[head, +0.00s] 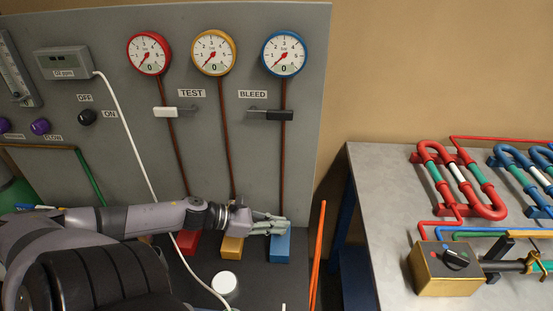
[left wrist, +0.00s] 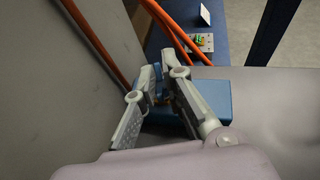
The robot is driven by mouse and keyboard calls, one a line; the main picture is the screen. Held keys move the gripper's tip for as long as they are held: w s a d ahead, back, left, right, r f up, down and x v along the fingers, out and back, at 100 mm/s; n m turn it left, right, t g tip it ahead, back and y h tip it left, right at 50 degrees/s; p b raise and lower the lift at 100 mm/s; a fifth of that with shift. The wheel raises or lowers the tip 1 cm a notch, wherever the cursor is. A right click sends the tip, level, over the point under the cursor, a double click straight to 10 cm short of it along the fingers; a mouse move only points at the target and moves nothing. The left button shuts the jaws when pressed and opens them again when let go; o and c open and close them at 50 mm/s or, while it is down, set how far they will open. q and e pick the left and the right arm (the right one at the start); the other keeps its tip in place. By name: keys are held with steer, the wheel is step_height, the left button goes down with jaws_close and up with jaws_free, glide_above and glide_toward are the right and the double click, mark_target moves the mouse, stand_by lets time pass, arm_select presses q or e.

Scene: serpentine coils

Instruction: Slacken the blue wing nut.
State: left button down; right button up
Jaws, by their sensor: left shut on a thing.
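The blue wing nut (left wrist: 158,74) shows in the left wrist view as a small blue piece between the fingertips of my left gripper (left wrist: 164,80). The gripper is shut on it, and the fingers hide part of it. A blue block (left wrist: 215,98) lies just below the nut. In the head view the left gripper (head: 270,225) reaches in from the left over the same blue block (head: 281,248), at the foot of the pipe from the blue gauge (head: 284,53). The nut itself is hidden there by the fingers. My right gripper is not in view.
A red block (head: 188,243) and a yellow block (head: 232,248) stand left of the blue one. The grey panel (head: 235,130) rises close behind. A white cable (head: 150,180) hangs across it. Orange tubes (head: 317,250) run to the right. A metal table (head: 385,190) holds coils.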

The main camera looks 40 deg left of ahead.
arm_select(q)
steer(key=shift+w+a+r, duration=0.1)
steer(key=shift+w+a, duration=0.05)
steer(key=shift+a, duration=0.05)
stand_by(0.6)
steer(key=shift+t+p, duration=0.3)
